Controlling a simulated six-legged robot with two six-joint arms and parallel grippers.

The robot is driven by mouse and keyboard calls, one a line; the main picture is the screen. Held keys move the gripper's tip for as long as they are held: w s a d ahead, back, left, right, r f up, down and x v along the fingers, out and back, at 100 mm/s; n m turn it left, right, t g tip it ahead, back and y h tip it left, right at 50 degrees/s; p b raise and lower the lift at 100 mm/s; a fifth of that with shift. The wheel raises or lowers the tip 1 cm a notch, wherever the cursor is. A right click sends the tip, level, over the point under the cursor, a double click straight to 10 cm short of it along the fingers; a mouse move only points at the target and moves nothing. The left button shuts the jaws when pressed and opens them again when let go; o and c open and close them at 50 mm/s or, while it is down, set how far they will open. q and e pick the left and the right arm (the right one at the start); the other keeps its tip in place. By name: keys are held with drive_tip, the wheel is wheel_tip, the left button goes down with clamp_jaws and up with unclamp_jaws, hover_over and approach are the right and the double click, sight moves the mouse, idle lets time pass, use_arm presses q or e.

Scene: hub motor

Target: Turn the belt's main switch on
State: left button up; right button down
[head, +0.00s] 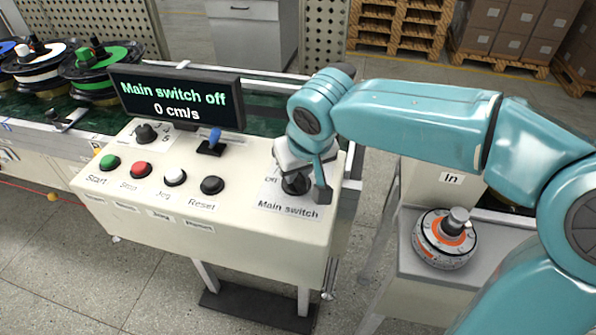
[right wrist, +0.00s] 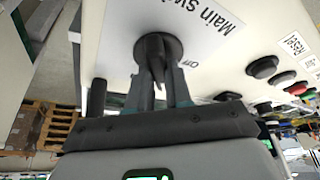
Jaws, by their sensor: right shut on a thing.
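The main switch (head: 295,184) is a black rotary knob at the right end of the cream control panel (head: 250,240). In the right wrist view the knob (right wrist: 156,48) shows its round base and a raised grip bar. My right gripper (head: 308,180) reaches down over it, and its two fingers (right wrist: 158,80) are shut on the bar, one on each side. An "OFF" label shows beside the knob. The display (head: 178,98) reads "Main switch off" and "0 cm/s". My left gripper is not in view.
Green Start (head: 110,162), red Stop (head: 140,170), white Jog (head: 175,177) and black Reset (head: 212,185) buttons line the panel. A hub motor (head: 445,240) sits on the grey stand at right.

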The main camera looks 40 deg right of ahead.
drive_tip(key=m+h+b, duration=0.1)
drive_tip(key=m, duration=0.2)
drive_tip(key=shift+w+a+m, duration=0.1)
drive_tip(key=shift+a+m, duration=0.05)
drive_tip(key=shift+m, duration=0.25)
drive_tip(key=shift+r+m+g+h+b, duration=0.1)
drive_tip(key=shift+m+g+h+b, duration=0.6)
drive_tip(key=shift+m, duration=1.2)
drive_tip(key=c, duration=1)
unclamp_jaws()
drive_tip(key=shift+c, duration=0.2)
drive_tip(key=p+v, duration=0.3)
drive_tip(key=v, duration=1.3)
drive_tip(key=shift+a+p, duration=0.25)
drive_tip(key=shift+p, duration=0.1)
